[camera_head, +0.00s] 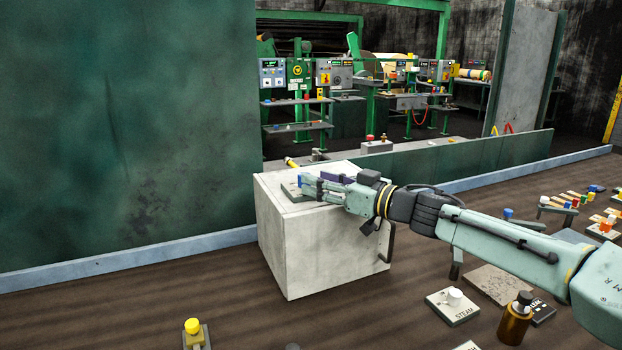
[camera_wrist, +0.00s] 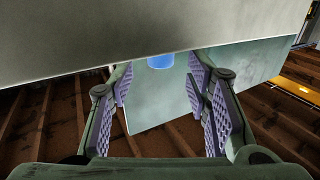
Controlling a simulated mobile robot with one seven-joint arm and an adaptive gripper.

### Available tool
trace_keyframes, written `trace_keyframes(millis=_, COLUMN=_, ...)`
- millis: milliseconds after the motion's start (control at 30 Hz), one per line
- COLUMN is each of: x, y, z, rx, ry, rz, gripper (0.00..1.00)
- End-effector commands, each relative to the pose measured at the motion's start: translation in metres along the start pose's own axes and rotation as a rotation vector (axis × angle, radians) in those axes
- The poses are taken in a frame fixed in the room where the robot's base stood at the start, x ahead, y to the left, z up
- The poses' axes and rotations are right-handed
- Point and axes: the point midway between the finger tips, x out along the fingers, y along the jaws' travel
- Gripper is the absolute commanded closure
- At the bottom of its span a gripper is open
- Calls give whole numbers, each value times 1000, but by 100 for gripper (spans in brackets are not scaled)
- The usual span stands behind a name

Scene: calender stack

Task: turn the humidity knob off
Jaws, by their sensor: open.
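A blue knob (camera_head: 300,181) stands on a grey-green plate (camera_head: 289,190) on top of a white box-like cabinet (camera_head: 325,245). I cannot read a label on the plate, so I cannot confirm that it is the humidity knob. My gripper (camera_head: 308,184) is at the plate, with its fingers close to the knob. In the wrist view, my gripper (camera_wrist: 161,84) is open, with purple ridged pads on both sides. The blue knob (camera_wrist: 160,62) shows between the pads, partly cut off by a grey surface above. I cannot tell whether the fingers touch it.
A STEAM plate with a white knob (camera_head: 454,297), a brown bottle (camera_head: 514,322) and a yellow knob (camera_head: 192,327) are on the brown surface in front. Several coloured knobs lie at the right. A green wall (camera_head: 125,130) rises left of the cabinet. Brown surface left of the cabinet is clear.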

Motion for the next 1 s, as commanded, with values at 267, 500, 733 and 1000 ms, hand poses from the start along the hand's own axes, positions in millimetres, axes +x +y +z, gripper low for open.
trace_keyframes(millis=267, x=-60, y=1, z=0, rx=1, ry=1, rz=3, gripper=56)
trace_keyframes(millis=500, x=-83, y=0, z=0, rx=-1, ry=0, rz=0, gripper=56)
trace_keyframes(millis=733, x=-85, y=0, z=0, rx=0, ry=0, rz=0, gripper=56)
trace_keyframes(millis=1000, x=-70, y=18, z=-20, rx=-31, ry=20, rz=73, gripper=56)
